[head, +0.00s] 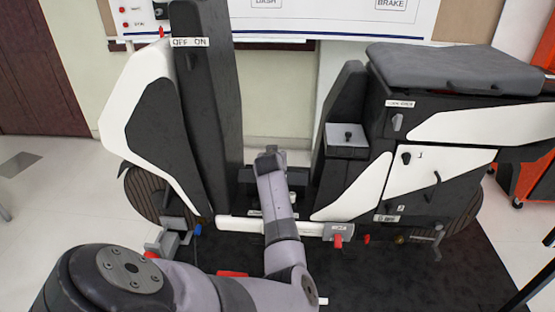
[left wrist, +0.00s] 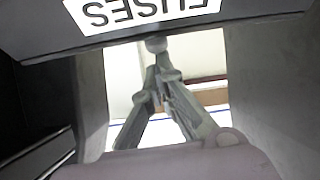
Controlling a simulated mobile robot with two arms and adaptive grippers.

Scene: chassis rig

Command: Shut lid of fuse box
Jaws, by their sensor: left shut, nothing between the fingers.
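In the left wrist view a dark panel with a white FUSES label (left wrist: 150,8), upside down, crosses the top. I cannot tell whether this panel is the fuse box lid or the box itself. My left gripper (left wrist: 157,45) is shut and empty, with its fingertips close to the panel's lower edge; I cannot tell whether they touch it. In the head view my left gripper (head: 269,153) is in the low gap between the tall front column and the seat block. My forearm hides much of that gap, so the fuse box is not clear there. My right gripper is out of view.
The tall dark column (head: 212,100) with an OFF ON label stands left of the gripper. The seat block (head: 455,70) stands to the right, with a small knobbed box (head: 347,140) at its near side. A white bar (head: 310,228) crosses low in front. A dark mat (head: 440,280) lies below.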

